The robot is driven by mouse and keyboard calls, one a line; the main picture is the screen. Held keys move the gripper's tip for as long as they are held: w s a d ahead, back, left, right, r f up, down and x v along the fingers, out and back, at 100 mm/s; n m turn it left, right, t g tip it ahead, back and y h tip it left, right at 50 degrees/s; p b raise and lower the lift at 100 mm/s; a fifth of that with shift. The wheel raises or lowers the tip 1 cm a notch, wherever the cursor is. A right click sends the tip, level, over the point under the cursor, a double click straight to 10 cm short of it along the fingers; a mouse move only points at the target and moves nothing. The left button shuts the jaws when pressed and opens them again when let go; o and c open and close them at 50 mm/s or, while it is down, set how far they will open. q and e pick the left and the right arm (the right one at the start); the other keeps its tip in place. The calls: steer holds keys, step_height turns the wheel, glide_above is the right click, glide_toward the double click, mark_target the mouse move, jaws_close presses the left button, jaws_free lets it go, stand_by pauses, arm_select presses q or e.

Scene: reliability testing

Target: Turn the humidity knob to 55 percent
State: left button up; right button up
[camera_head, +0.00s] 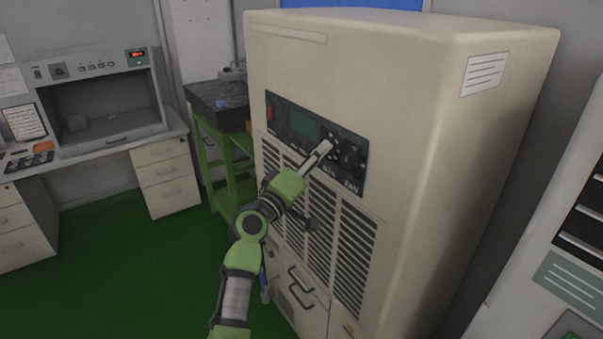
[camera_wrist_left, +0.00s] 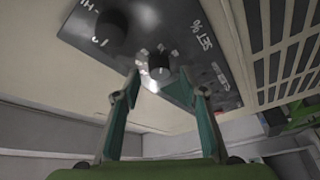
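The humidity knob (camera_wrist_left: 158,65) is a small dark knob with white tick marks around it, beside the label "SET %" in the left wrist view. It sits on the dark control panel (camera_head: 303,123) of a large beige cabinet. My left gripper (camera_head: 326,148) is at the panel in the head view and hides this knob there. In the left wrist view the two fingers (camera_wrist_left: 166,88) are apart, with the knob showing beyond the gap between their tips. I cannot tell whether they touch it. The knob's exact setting is too small to read. My right gripper is out of view.
A larger black fan knob (camera_head: 351,156) sits close to the right of the gripper. The panel also has a red switch (camera_head: 269,113) and a greenish screen (camera_head: 304,124). Vent slats (camera_head: 350,250) lie below. A green-framed bench (camera_head: 232,165) stands left of the cabinet.

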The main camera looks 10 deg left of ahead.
arm_select(q)
steer(key=v, duration=1)
steer(key=shift+f, duration=0.15)
steer(key=s+f+m+g+y+b, duration=0.1)
steer(key=s+f+g+y+b, duration=0.15)
steer(key=f, duration=1.85)
steer(key=s+f+m+g+y+b, duration=0.1)
steer(key=s+f+g, duration=0.25)
steer(key=f, duration=1.65)
steer(key=s+a+f+m+g+y+b, duration=0.1)
steer(key=s+f+g, duration=0.2)
steer(key=s+f, duration=0.6)
steer(key=s+f+m+g+y+b, duration=0.15)
steer(key=s+f, duration=0.45)
steer(key=f, duration=0.7)
steer(key=s+a+f+m+g, duration=0.1)
steer(key=s+f, duration=0.5)
steer(key=s, duration=0.6)
steer(key=s+a+f+m+g+b, duration=0.1)
steer(key=s+f, duration=0.5)
steer(key=s, duration=0.6)
steer(key=s+a+f+m+g+y+b, duration=0.1)
steer(key=s+a+f+m+g, duration=0.2)
steer(key=s, duration=0.9)
step_height(320, 180, down, 4)
steer(key=shift+s+a+r+g, duration=0.15)
steer(key=shift+a+g, duration=0.1)
steer(key=shift+g, duration=0.8)
